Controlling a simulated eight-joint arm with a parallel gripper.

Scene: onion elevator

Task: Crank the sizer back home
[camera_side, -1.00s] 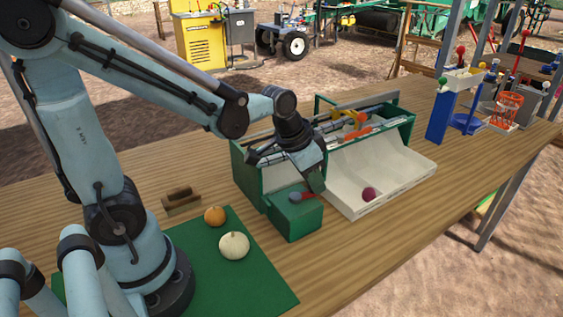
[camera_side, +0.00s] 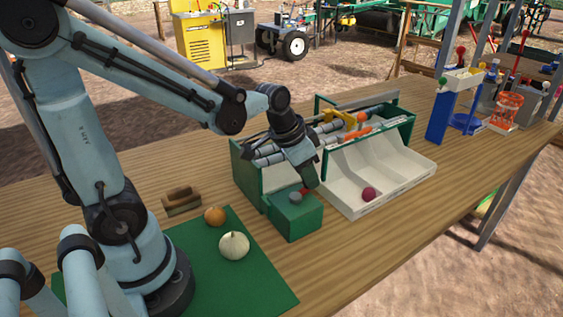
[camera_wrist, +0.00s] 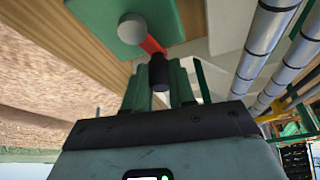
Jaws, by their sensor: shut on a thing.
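The sizer is a green-framed machine with grey rollers (camera_side: 272,155) and a white sloping tray (camera_side: 372,180) in front. A green box (camera_side: 296,220) stands at its near left corner, with a crank on top. The crank has a grey hub (camera_side: 295,198), a red arm (camera_side: 304,191) and a dark handle knob. In the wrist view the grey hub (camera_wrist: 132,28), red arm (camera_wrist: 152,46) and black knob (camera_wrist: 159,74) show clearly. My gripper (camera_side: 309,184) points down over the box. In the wrist view its green fingers (camera_wrist: 160,88) are shut on the knob.
A purple onion (camera_side: 369,194) lies in the white tray. An orange pumpkin (camera_side: 214,216) and a white pumpkin (camera_side: 234,245) rest on or beside the green mat (camera_side: 265,290). A brown wooden block (camera_side: 180,200) lies behind. A blue stand (camera_side: 440,115) is at the right.

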